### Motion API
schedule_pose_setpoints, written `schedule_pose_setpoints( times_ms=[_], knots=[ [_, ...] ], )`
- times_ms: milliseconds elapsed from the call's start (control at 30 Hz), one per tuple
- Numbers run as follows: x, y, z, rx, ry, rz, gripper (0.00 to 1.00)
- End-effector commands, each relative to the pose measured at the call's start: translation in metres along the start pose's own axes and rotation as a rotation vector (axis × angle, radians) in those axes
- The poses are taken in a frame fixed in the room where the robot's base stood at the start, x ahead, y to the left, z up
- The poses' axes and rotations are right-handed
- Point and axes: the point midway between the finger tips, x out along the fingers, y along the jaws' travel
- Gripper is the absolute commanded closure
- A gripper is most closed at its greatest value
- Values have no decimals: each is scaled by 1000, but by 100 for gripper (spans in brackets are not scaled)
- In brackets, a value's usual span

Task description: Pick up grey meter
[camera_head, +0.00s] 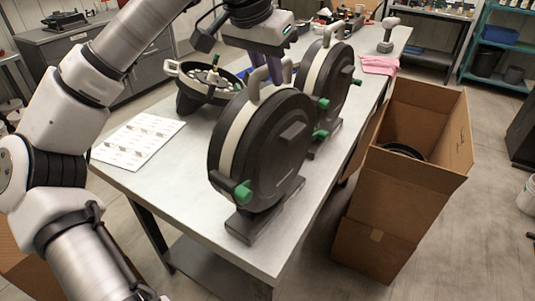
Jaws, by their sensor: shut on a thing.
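Two dark grey, disc-shaped meters with pale rims, green knobs and grey loop handles stand upright on the table. The front meter (265,150) is nearest, on a flat dark foot. The second meter (330,80) stands just behind it to the right. My gripper (282,72) points down at the top of the front meter and appears shut on its handle (258,82). The handle partly hides the fingertips, so the exact contact is unclear. The front meter appears to stand at table level.
The metal table (200,195) also holds an open round black unit (208,85), a printed sheet (138,139), a pink cloth (379,65) and a grey dumbbell-like object (388,35). An open cardboard box (400,190) with a dark round thing inside stands right of the table.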

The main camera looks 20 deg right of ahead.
Motion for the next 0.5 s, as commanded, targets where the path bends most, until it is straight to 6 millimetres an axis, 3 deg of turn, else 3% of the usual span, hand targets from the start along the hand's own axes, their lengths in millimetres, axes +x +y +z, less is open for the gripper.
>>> schedule_pose_setpoints(
  times_ms=[500],
  knots=[
    [-4, 0, -2, 1, 9, -1, 100]
  ],
)
